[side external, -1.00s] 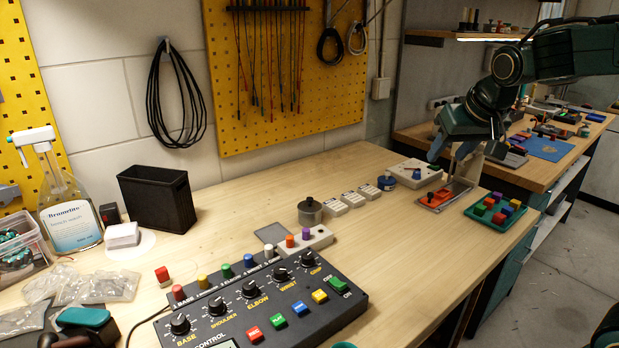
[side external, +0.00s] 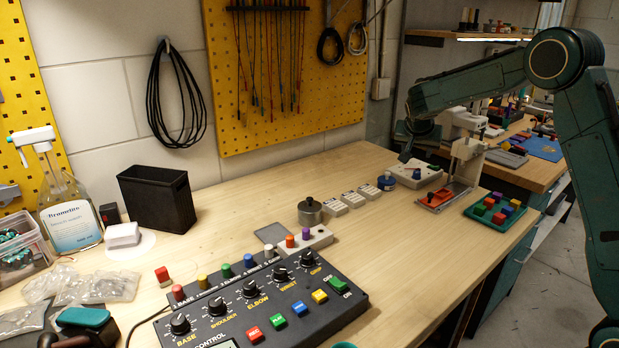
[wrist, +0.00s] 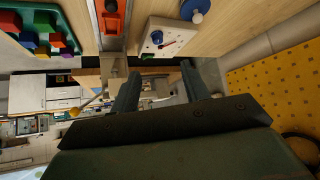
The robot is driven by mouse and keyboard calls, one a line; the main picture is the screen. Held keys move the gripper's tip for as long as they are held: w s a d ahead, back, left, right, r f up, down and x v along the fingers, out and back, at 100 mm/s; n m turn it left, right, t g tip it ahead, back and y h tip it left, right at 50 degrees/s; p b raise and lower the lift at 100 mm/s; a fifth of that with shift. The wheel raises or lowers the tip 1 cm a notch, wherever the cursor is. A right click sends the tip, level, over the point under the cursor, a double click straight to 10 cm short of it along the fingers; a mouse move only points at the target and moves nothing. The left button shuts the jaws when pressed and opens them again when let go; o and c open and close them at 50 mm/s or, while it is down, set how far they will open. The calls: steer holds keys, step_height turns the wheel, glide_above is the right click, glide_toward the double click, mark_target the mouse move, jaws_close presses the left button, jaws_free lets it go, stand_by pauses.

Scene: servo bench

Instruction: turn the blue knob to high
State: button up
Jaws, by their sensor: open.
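The blue knob (wrist: 157,37) sits on top of a low white box (wrist: 176,25), beside a small red pointer or lever, in the wrist view. In the side external view the white box (side external: 432,178) stands at the far end of the wooden bench, and the blue knob (side external: 416,173) shows small on it. My gripper (side external: 405,157) hangs just above and behind the box, apart from the knob. In the wrist view my gripper (wrist: 160,72) has its two fingers spread with nothing between them. The knob's setting marks are too small to read.
A blue round object (side external: 386,183) lies left of the box. A black control panel (side external: 265,310) fills the near bench. The bench's middle right is clear.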

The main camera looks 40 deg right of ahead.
mark_target(417, 172)
steer(key=shift+w+d+f+m+h, duration=0.2)
steer(key=shift+w+d+f, duration=0.15)
steer(key=shift+d+f, duration=0.25)
steer(key=shift+w+d+f+m+h, duration=0.1)
steer(key=shift+w+d+f+m, duration=0.15)
steer(key=shift+d+f, duration=0.3)
steer(key=shift+d, duration=0.1)
steer(key=shift+x, duration=6.8)
steer(key=shift+s+f, duration=0.1)
steer(key=shift+s, duration=0.05)
steer(key=c, duration=1)
